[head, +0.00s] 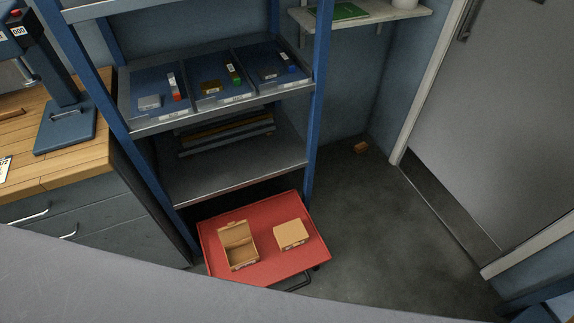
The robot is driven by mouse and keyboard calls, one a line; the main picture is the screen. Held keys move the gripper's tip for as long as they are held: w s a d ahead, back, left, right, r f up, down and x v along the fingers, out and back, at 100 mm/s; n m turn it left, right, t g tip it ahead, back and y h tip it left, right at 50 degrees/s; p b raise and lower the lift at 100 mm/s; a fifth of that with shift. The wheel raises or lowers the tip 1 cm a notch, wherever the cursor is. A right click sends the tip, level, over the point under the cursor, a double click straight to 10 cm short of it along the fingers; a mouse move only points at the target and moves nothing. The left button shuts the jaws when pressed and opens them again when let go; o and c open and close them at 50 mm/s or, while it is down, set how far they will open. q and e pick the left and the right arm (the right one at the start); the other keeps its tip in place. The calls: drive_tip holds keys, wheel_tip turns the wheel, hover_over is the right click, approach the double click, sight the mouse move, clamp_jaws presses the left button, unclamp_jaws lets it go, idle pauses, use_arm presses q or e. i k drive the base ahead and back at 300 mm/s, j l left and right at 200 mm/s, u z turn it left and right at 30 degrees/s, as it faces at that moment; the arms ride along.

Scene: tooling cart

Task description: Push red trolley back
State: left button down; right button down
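The red trolley (272,263) stands low on the floor at the foot of the blue-framed shelf rack. Its back edge is at or under the lowest shelf, and its front part sticks out and is turned a little. A grey surface in the foreground hides the trolley's front left edge. Neither of my grippers shows in the head view.
The shelf rack (236,182) holds several blue bins above the trolley. A wooden-topped workbench (62,147) with drawers stands on the left. A grey door (510,130) is on the right. The floor (380,235) right of the trolley is clear, with a small brown object (361,147) by the wall.

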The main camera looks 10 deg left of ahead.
sight(275, 267)
drive_tip(key=k+l+u, duration=0.3)
drive_tip(key=k, duration=0.3)
drive_tip(key=k+u, duration=0.3)
drive_tip(key=k, duration=0.3)
